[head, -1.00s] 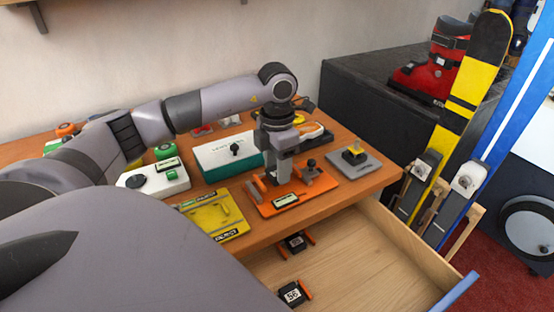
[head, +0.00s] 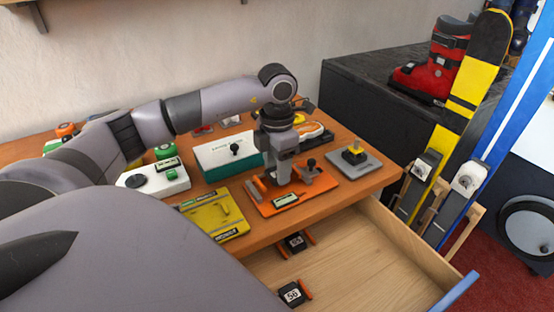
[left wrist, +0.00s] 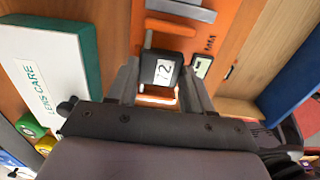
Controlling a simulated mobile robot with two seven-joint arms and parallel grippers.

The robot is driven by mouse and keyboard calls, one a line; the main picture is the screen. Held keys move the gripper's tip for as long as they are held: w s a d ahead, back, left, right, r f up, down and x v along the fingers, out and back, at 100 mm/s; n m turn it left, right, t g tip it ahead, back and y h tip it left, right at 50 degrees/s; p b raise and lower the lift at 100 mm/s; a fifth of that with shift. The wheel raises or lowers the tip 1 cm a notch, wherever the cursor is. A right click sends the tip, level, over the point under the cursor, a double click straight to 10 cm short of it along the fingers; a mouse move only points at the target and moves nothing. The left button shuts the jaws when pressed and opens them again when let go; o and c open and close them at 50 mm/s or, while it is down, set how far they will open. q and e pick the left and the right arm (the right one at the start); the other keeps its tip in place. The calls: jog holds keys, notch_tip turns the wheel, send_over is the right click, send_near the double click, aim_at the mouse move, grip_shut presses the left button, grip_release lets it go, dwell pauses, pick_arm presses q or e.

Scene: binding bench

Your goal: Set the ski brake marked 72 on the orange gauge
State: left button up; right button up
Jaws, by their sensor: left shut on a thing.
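The orange gauge (head: 318,187) is a flat plate near the front edge of the bench, with a small display (head: 285,200) and a dark knob. My left gripper (head: 281,180) points down over its left part. In the left wrist view the gripper (left wrist: 160,85) is shut on a black ski brake (left wrist: 148,62) with a white label reading 72. The gauge's orange plate (left wrist: 232,30) lies right around the brake in that view. I cannot tell whether the brake rests on the plate or hangs just above it. My right gripper is out of view.
An open drawer (head: 365,255) below holds two other black brakes (head: 295,242) (head: 291,294).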

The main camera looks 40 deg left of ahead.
pick_arm(q)
jog(key=shift+f+b, duration=0.45)
jog(key=shift+f, duration=0.2)
dwell(0.4)
jog(key=o, duration=1)
jog(key=shift+c, duration=1.3)
jog(key=shift+r, duration=0.1)
notch_tip(320, 180, up, 11)
jog(key=p, duration=0.8)
jog(key=shift+r+p, duration=0.15)
jog(key=shift+p, duration=0.2)
jog(key=shift+s, duration=0.1)
